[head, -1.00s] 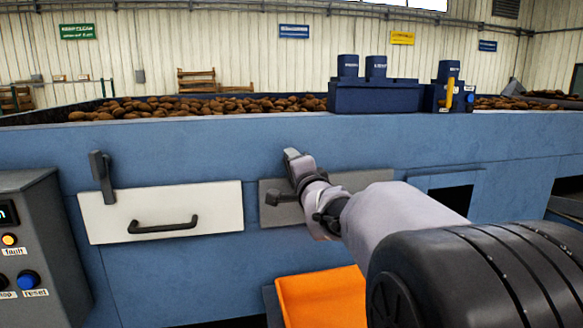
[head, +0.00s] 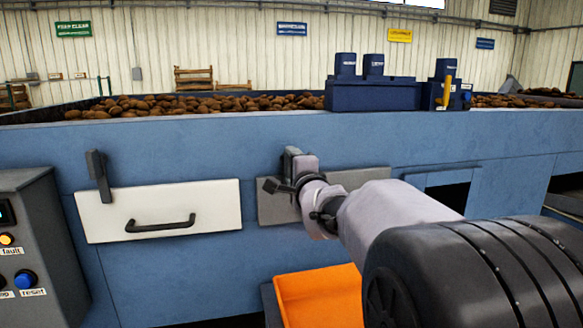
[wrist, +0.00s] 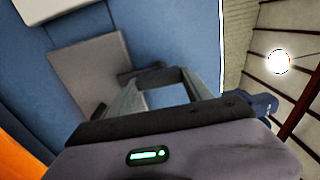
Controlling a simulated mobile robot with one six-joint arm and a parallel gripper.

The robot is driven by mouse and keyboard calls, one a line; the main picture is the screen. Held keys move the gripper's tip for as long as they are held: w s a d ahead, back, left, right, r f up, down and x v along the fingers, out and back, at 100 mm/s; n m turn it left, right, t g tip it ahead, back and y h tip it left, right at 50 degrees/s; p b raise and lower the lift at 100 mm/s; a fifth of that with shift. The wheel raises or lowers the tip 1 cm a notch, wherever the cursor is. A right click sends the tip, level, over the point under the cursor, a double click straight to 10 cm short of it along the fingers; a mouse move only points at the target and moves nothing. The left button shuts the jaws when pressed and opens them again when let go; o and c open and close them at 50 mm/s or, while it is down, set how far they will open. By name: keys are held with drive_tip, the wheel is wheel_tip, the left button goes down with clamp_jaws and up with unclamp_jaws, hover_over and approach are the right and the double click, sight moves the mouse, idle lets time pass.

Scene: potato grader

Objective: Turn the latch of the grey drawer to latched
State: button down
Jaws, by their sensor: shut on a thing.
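The grey drawer (head: 360,181) is set in the blue machine front, and my arm hides its middle in the head view. It also shows in the wrist view (wrist: 90,68). Its latch (head: 288,162) is at the drawer's top edge and looks close to upright, partly covered by my gripper (head: 299,165). In the wrist view the dark latch (wrist: 147,77) shows between the fingers of my gripper (wrist: 158,86). The gripper is shut on the latch. The drawer's dark handle (wrist: 100,112) shows in part in the wrist view.
A white drawer (head: 215,207) with a black handle and an upright dark latch (head: 99,176) is to the left. An orange bin (head: 320,296) stands below the grey drawer. A control box (head: 50,225) stands at far left. Potatoes (head: 200,104) lie on top behind.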

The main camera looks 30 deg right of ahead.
drive_tip(key=shift+f, duration=0.1)
drive_tip(key=shift+c, duration=2.2)
unclamp_jaws()
drive_tip(key=p+v, duration=0.3)
drive_tip(key=v, duration=1.4)
drive_tip(key=shift+s, duration=0.2)
drive_tip(key=s+a+f+n+g+y, duration=0.6)
drive_tip(key=s+a+f+n+g, duration=0.5)
drive_tip(key=s+a+f+n, duration=0.5)
drive_tip(key=s+a+f, duration=0.2)
drive_tip(key=s+a, duration=0.1)
drive_tip(key=s, duration=0.1)
drive_tip(key=shift+a+n+g, duration=0.3)
drive_tip(key=shift+n, duration=0.1)
